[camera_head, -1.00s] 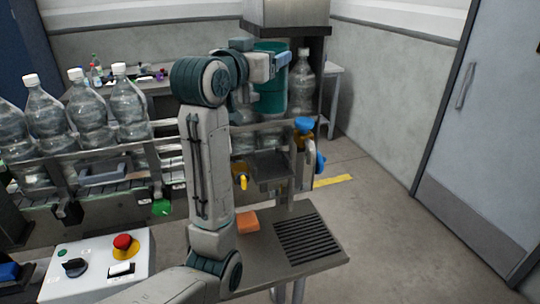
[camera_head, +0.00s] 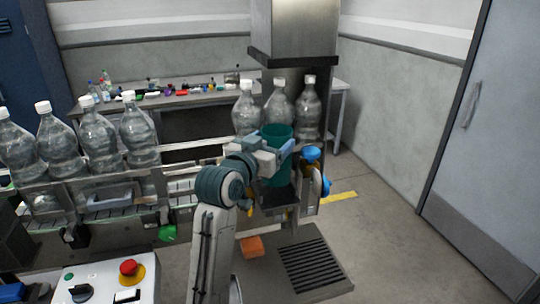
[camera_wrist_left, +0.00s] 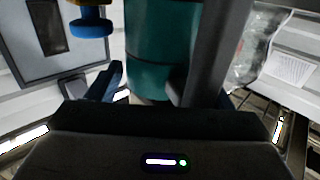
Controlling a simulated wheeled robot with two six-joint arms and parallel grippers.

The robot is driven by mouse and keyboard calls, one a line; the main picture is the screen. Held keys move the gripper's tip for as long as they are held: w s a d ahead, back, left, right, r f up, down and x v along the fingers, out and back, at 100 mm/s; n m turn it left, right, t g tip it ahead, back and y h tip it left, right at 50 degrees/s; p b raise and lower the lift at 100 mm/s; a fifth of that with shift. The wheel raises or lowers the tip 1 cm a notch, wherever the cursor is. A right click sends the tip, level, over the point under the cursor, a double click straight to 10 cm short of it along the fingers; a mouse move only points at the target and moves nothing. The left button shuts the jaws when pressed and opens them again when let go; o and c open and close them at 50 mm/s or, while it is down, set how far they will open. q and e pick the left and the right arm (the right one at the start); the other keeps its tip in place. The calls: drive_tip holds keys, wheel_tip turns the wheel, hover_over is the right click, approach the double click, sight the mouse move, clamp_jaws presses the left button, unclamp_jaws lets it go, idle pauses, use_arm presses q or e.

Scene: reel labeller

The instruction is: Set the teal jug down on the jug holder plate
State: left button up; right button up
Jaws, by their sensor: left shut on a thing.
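The teal jug (camera_head: 277,150) is upright in the middle of the head view. My left gripper (camera_head: 272,152) is shut on its side, and its fingers also show around the jug (camera_wrist_left: 160,50) in the left wrist view. The jug is over or at the dark jug holder plate (camera_head: 277,196), just in front of the conveyor. The jug's base is low by the plate; I cannot tell whether it touches. My right gripper is not in view.
Clear bottles (camera_head: 98,140) stand along the conveyor. A blue-topped fitting (camera_head: 312,154) is close to the jug's right. Below are an orange block (camera_head: 251,247) and a slotted drain grate (camera_head: 308,265). A control box with a red button (camera_head: 129,268) is at lower left.

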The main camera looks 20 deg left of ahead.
sight(271, 184)
use_arm(q)
wheel_tip(271, 184, down, 4)
drive_tip(key=shift+s+r+p, duration=0.1)
drive_tip(key=shift+p, duration=0.45)
drive_tip(key=shift+s+f, duration=0.4)
drive_tip(key=c, duration=0.4)
drive_tip(key=o, duration=1.7)
drive_tip(key=shift+f, duration=0.1)
drive_tip(key=o, duration=0.4)
drive_tip(key=shift+w, duration=0.25)
drive_tip(key=shift+w+f, duration=0.15)
drive_tip(key=shift+w, duration=0.25)
drive_tip(key=shift+s, duration=0.25)
drive_tip(key=b+v, duration=0.1)
drive_tip(key=v, duration=0.3)
drive_tip(key=b+v, duration=0.1)
drive_tip(key=v, duration=0.3)
drive_tip(key=b+v, duration=0.1)
drive_tip(key=v, duration=0.2)
drive_tip(key=shift+s+r+b, duration=0.3)
drive_tip(key=shift+s, duration=0.1)
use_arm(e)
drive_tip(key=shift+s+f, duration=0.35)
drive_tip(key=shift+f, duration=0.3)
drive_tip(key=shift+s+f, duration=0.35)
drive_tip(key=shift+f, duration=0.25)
